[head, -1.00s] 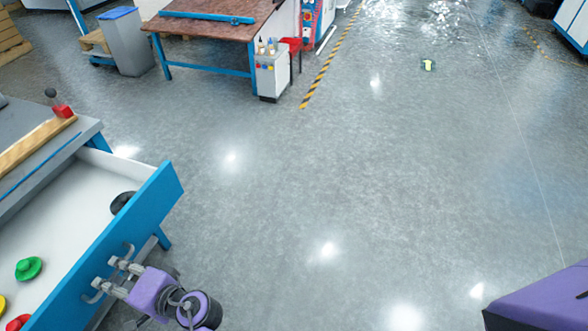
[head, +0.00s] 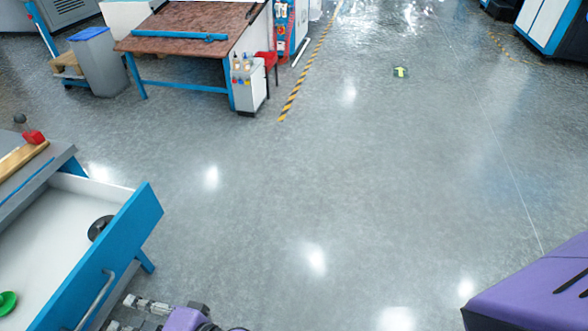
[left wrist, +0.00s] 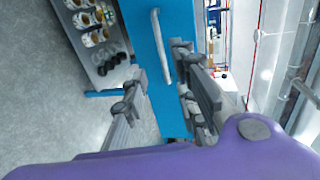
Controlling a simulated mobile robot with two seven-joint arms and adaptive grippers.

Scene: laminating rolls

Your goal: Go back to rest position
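The blue-fronted drawer (head: 118,252) stands open at the left of the head view. Its bar handle (head: 96,301) is on the blue front and also shows in the left wrist view (left wrist: 161,46). My left gripper (head: 126,311) is at the bottom edge of the head view, just right of the handle and apart from it. In the left wrist view its fingers (left wrist: 158,88) are spread with nothing held between them; the drawer front lies beyond. My right arm's purple link (head: 535,290) shows at the lower right; its gripper is out of view.
A black disc (head: 99,228) and a green piece (head: 7,303) lie in the drawer. A brown-topped table (head: 190,22), a grey bin (head: 98,62) and a white cabinet (head: 249,87) stand at the back left. The grey floor in the middle is clear.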

